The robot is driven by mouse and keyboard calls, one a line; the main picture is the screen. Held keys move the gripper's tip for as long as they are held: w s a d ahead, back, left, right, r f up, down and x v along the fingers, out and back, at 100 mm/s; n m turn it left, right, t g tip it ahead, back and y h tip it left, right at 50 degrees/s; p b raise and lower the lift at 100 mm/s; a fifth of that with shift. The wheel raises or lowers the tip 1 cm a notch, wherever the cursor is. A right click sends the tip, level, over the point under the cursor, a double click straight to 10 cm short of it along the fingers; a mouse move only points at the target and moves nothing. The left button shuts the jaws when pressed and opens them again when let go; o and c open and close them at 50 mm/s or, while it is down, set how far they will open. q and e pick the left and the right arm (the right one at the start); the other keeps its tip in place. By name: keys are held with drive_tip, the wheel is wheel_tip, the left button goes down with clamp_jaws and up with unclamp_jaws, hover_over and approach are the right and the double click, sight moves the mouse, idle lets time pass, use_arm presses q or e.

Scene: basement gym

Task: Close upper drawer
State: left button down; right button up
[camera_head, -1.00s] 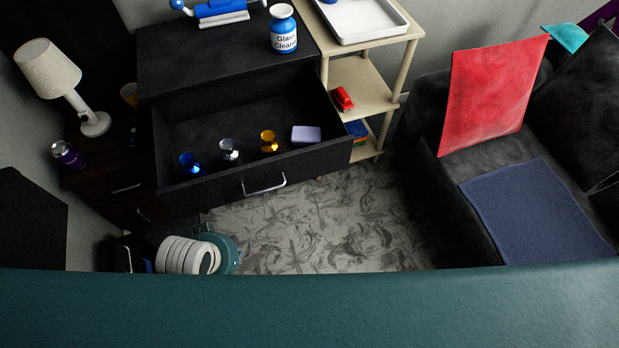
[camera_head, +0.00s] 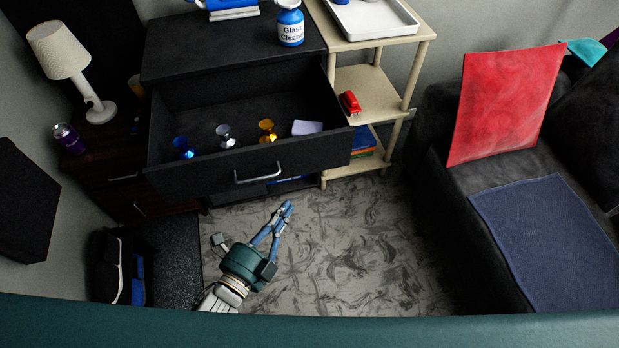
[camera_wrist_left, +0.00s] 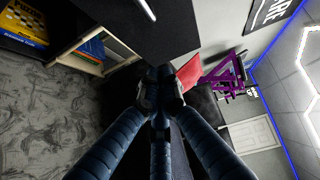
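The upper drawer (camera_head: 318,157) of the black dresser (camera_head: 185,55) stands pulled out, with a silver bar handle (camera_head: 259,174) on its front. Inside are a blue, a silver and a gold goblet-like item and a pale lavender block (camera_head: 307,128). My left gripper (camera_head: 286,208) is in front of and below the drawer front, apart from the handle. Its fingers are drawn together with nothing visible between them; the fingertips (camera_wrist_left: 160,76) also meet in the left wrist view. A dark front with a silver handle (camera_wrist_left: 147,10) shows above them there. My right gripper is not in view.
A beige shelf (camera_head: 372,92) with a red stapler-like item (camera_head: 350,102) stands right of the drawer. A dark sofa (camera_head: 450,190) is farther right. A dark side cabinet (camera_head: 100,170) with a lamp (camera_head: 70,65) is at left. The patterned floor (camera_head: 340,240) in front is clear.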

use_arm(q)
drive_tip(key=d+m, duration=0.1)
drive_tip(key=h+p, duration=0.1)
drive_tip(key=p, duration=0.1)
approach(315, 155)
drive_tip(key=d+x, duration=0.1)
drive_tip(key=x, duration=0.4)
drive_tip(key=shift+a+f, duration=0.15)
drive_tip(key=shift+a, duration=0.25)
drive_tip(key=shift+w, duration=0.15)
